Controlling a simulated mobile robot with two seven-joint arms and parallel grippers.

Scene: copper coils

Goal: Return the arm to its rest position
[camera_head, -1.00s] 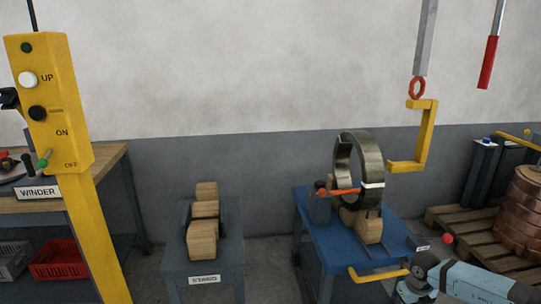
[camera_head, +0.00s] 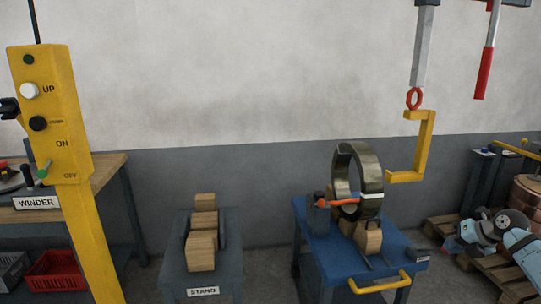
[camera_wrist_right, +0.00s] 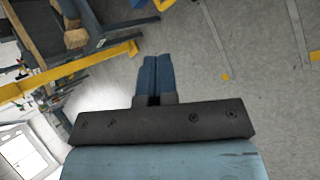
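My right arm comes in at the lower right of the head view, with my right gripper (camera_head: 458,246) near the wooden pallet, right of the blue cart. In the right wrist view the two blue fingers (camera_wrist_right: 156,76) lie side by side, closed together with nothing visible between them. They are over grey floor. My left gripper is not seen in either view.
A dark metal ring (camera_head: 341,178) stands on the blue cart (camera_head: 325,245), beside the yellow hook (camera_head: 425,150). A stand (camera_head: 175,262) with wooden blocks is left of it. A yellow control post (camera_head: 92,235) and copper coil (camera_head: 526,196) flank the scene.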

